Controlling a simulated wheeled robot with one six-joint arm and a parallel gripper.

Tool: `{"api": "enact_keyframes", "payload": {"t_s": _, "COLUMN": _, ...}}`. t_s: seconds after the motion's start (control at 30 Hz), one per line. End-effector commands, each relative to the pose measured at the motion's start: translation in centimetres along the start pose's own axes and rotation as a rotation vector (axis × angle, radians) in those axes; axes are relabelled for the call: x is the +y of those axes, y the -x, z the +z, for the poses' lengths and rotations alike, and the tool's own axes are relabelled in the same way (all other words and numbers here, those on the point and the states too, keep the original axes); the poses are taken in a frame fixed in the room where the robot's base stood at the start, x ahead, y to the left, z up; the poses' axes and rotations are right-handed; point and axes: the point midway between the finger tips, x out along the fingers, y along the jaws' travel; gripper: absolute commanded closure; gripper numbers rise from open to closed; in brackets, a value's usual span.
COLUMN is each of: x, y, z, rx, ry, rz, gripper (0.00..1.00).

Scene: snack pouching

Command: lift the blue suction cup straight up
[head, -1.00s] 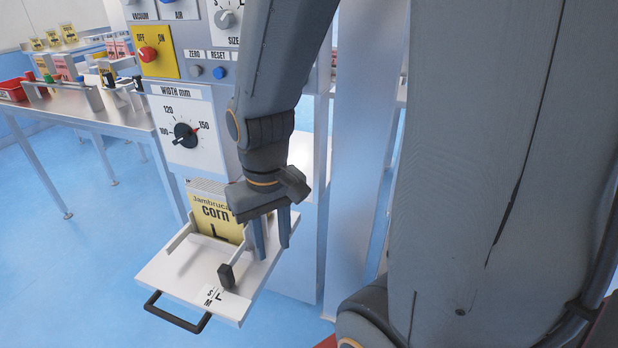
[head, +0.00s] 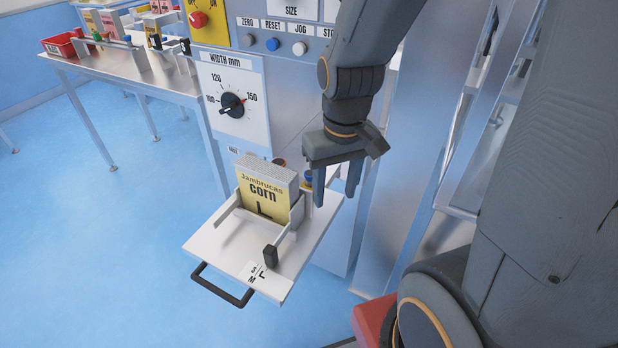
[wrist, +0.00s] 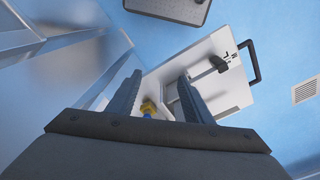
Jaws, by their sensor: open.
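The blue suction cup (head: 309,176) shows as a small blue piece just left of my gripper's near finger, beside the pouch stack at the back of the tray. My gripper (head: 335,198) points down and is open, at the tray's back right side. In the wrist view, a small blue part (wrist: 147,115) with a yellow part (wrist: 148,105) shows between the two fingers, nearer the left one. The palm hides its lower part. I cannot tell whether a finger touches it.
Yellow corn pouches (head: 262,198) stand upright on the white tray (head: 225,240), which has a black handle (head: 222,287) and a dark knob (head: 270,256). The machine panel (head: 235,105) rises behind. A metal frame (head: 420,130) stands to the right. Open blue floor lies left.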

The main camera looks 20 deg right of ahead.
Motion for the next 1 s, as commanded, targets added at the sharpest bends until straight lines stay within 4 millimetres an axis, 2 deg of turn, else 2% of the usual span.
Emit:
{"api": "enact_keyframes", "payload": {"t_s": 0.17, "x": 0.6, "y": -0.6, "z": -5.2, "rx": 0.002, "ry": 0.245, "rz": -0.025, "gripper": 0.54}}
{"api": "enact_keyframes", "payload": {"t_s": 0.3, "x": 1.2, "y": -1.8, "z": -10.1, "rx": 0.015, "ry": 0.5, "rz": -0.05, "gripper": 0.54}}
{"api": "enact_keyframes", "payload": {"t_s": 0.4, "x": 1.7, "y": -2.8, "z": -13.0, "rx": 0.03, "ry": 0.663, "rz": -0.063, "gripper": 0.54}}
{"api": "enact_keyframes", "payload": {"t_s": 0.5, "x": 2.1, "y": -3.7, "z": -15.2, "rx": 0.044, "ry": 0.787, "rz": -0.072, "gripper": 0.54}}
{"api": "enact_keyframes", "payload": {"t_s": 0.67, "x": 2.4, "y": -4.5, "z": -16.9, "rx": 0.058, "ry": 0.896, "rz": -0.077, "gripper": 0.54}}
{"api": "enact_keyframes", "payload": {"t_s": 1.0, "x": 2.1, "y": -7.2, "z": -17.1, "rx": 0.058, "ry": 0.915, "rz": -0.079, "gripper": 0.54}}
